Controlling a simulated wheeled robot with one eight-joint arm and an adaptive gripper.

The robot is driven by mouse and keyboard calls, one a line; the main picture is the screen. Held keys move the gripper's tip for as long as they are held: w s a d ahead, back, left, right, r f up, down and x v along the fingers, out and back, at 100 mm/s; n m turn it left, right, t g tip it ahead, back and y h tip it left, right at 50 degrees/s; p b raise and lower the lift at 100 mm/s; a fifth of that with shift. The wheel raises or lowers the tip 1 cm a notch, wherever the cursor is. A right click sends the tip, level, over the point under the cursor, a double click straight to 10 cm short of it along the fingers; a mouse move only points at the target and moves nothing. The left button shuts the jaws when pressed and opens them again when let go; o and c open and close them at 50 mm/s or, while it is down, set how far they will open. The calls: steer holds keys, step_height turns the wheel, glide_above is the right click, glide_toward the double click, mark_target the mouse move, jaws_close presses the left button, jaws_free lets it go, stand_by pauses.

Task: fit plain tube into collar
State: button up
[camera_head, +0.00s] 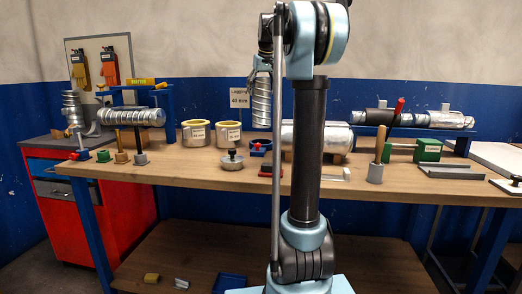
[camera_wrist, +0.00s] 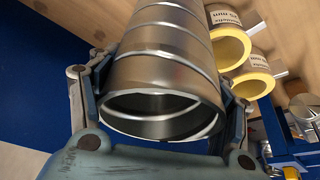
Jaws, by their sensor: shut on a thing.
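A silver tube with spiral ridges (camera_head: 262,102) hangs upright above the bench in the head view. My gripper (camera_head: 262,68) is shut on it near its upper end. In the wrist view the fingers of my gripper (camera_wrist: 165,75) press on both sides of the tube (camera_wrist: 160,60), and its open near end shows. I cannot tell for sure whether this ring is the collar.
Two labelled silver sleeves with yellow rims (camera_head: 195,133) (camera_head: 228,134) stand left of the tube. A knobbed metal disc (camera_head: 232,161) lies in front. A large silver cylinder (camera_head: 300,137) lies to the right, partly behind my arm. A ridged duct (camera_head: 132,117) rests on a left stand.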

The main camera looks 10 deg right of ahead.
mark_target(265, 81)
steer(key=shift+f, duration=5.1)
steer(key=o, duration=1.7)
steer(key=v, duration=1.2)
steer(key=shift+s, duration=0.1)
